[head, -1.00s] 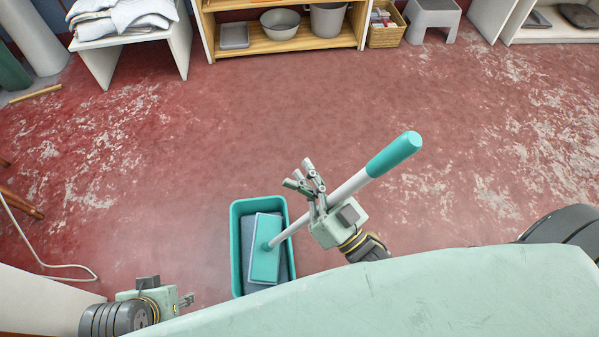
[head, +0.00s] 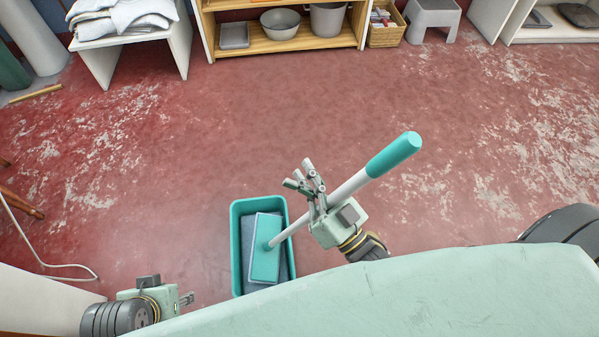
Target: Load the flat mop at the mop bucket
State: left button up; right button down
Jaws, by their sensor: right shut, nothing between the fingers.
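The flat mop has a teal head (head: 266,250) lying inside the teal mop bucket (head: 236,262), on a grey-blue pad. Its white pole (head: 348,188) leans up to the right, ending in a teal grip (head: 394,155). My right gripper (head: 306,176) is shut and empty, at the left side of the pole in the picture. Whether its fingers touch the pole cannot be told. My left gripper (head: 188,299) is low at the left, apart from the bucket; its finger opening is too small to read.
A pale green surface (head: 450,295) covers the bottom right and hides the bucket's lower edge. A wooden shelf (head: 285,42) with bowls stands at the back, beside a wicker basket (head: 385,35) and grey stool (head: 433,18). A white cord (head: 45,262) lies left. The middle floor is clear.

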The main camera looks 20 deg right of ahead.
pick_arm(q)
jog(key=shift+s+p+x, duration=0.15)
jog(key=shift+p+x, duration=0.15)
jog(key=shift+x, duration=0.8)
jog(key=shift+s+p+x, duration=0.15)
jog(key=shift+p+x, duration=0.15)
jog(key=shift+x, duration=0.75)
dwell(5.8)
